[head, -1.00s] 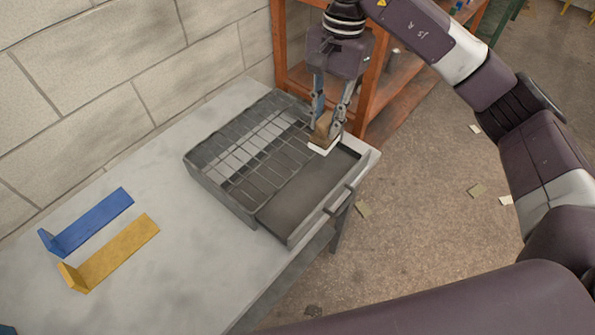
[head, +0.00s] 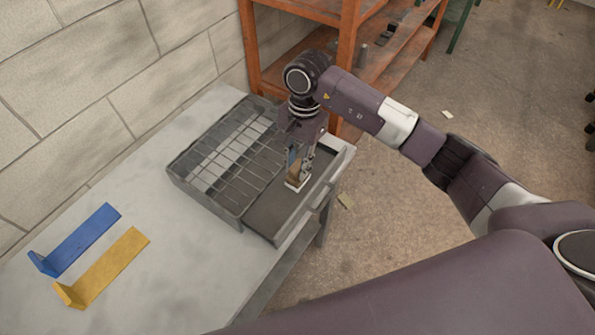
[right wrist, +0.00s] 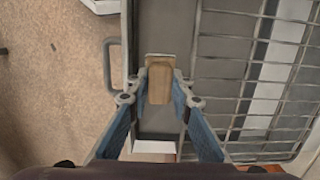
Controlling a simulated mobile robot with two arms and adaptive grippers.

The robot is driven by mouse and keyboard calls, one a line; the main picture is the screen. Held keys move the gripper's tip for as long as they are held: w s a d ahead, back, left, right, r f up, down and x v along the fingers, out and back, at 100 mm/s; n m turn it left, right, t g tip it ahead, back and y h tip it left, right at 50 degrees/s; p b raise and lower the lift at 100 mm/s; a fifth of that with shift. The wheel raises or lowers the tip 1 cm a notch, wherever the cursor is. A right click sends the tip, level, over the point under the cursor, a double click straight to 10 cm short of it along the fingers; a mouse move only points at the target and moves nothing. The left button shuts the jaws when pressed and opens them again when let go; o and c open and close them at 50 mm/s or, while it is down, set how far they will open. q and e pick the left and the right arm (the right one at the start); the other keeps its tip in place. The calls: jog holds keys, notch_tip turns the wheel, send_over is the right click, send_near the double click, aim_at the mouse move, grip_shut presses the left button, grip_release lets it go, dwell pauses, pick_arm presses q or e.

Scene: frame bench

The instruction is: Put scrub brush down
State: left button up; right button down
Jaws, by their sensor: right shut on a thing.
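The scrub brush has a tan wooden block and a pale base. It shows low between the fingers in the head view (head: 296,185) and in the right wrist view (right wrist: 159,84). My right gripper (head: 299,172) points down and is shut on the brush. It holds the brush over the open front section (head: 268,211) of a grey metal unit. I cannot tell whether the brush touches the floor of that section. My left gripper is not in view.
A wire rack (head: 225,150) covers the back of the grey unit; a handle (head: 322,198) is at its front. A blue bracket (head: 80,240) and a yellow bracket (head: 108,266) lie on the bench (head: 180,250). An orange shelf (head: 350,60) stands behind.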

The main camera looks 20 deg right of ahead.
aim_at(297, 176)
notch_tip(297, 176, down, 4)
jog(key=shift+s+r+p, duration=0.1)
jog(key=shift+r+p, duration=0.1)
jog(key=shift+p, duration=0.3)
jog(key=shift+f+b, duration=0.35)
jog(key=shift+b, duration=0.05)
jog(key=c, duration=2)
grip_release()
jog(key=shift+r, duration=0.1)
